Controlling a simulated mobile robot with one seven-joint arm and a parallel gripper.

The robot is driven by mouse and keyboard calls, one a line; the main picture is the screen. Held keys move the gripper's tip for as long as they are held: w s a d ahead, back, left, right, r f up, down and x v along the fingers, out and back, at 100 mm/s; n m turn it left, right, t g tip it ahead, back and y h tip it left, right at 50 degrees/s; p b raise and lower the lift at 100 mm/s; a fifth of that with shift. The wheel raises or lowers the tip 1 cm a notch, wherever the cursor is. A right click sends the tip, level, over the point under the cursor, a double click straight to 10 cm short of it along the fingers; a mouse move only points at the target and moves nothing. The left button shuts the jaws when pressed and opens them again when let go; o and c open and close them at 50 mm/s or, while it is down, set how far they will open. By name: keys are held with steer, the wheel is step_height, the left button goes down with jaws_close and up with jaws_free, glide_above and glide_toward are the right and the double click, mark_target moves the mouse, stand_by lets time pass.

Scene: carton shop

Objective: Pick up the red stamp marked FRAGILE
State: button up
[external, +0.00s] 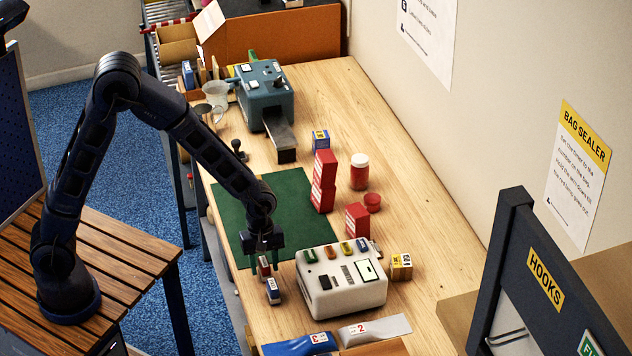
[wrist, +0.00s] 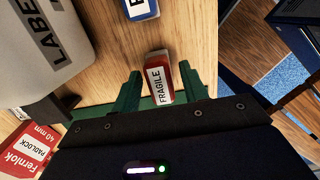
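The red stamp marked FRAGILE (wrist: 158,78) stands on the workbench between the two green fingers of my gripper (wrist: 158,92) in the wrist view. A gap shows on each side of it, so the fingers are open around it and not visibly touching. In the external view the red stamp (external: 264,267) shows just below my gripper (external: 263,252), at the front edge of the green mat. A blue stamp (external: 273,291) stands close by, nearer the camera; it also shows at the top of the wrist view (wrist: 141,8), its label partly cut off.
A white label machine (external: 340,297) stands just right of the stamps. Red cartons (external: 323,182) and a jar (external: 359,178) stand farther back. The green mat (external: 285,205) is mostly bare. Blue and grey bags (external: 375,329) lie at the front.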

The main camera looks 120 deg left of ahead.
steer(key=c, duration=0.8)
steer(key=shift+r, duration=0.1)
